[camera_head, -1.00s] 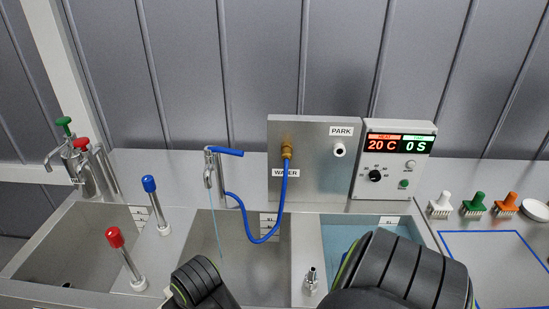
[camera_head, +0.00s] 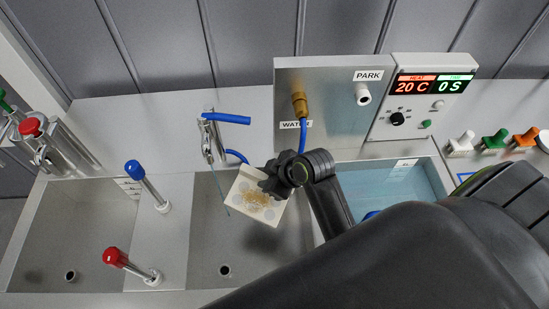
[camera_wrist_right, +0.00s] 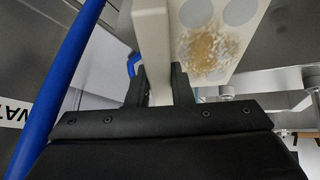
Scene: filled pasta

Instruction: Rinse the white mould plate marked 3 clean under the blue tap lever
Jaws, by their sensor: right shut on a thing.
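The white mould plate (camera_head: 240,188) is in the middle sink area, tilted, with its pale round marks and a brown-yellow smear facing up. No number can be read on it. My right gripper (camera_head: 272,184) is shut on its upper right edge; in the right wrist view the plate (camera_wrist_right: 157,55) stands between the two fingers (camera_wrist_right: 160,90). The blue tap lever (camera_head: 226,118) points right on the metal tap (camera_head: 209,145). A thin pale stream (camera_head: 219,193) falls from the spout, close by the plate's left edge; whether it touches is unclear. My left gripper is out of view.
The middle sink (camera_head: 208,250) lies below the plate. A blue-capped post (camera_head: 150,187) and red-capped post (camera_head: 132,266) stand to the left. A blue hose (camera_head: 236,157) runs behind the plate. A water-filled basin (camera_head: 400,180) is at right, beyond my arm.

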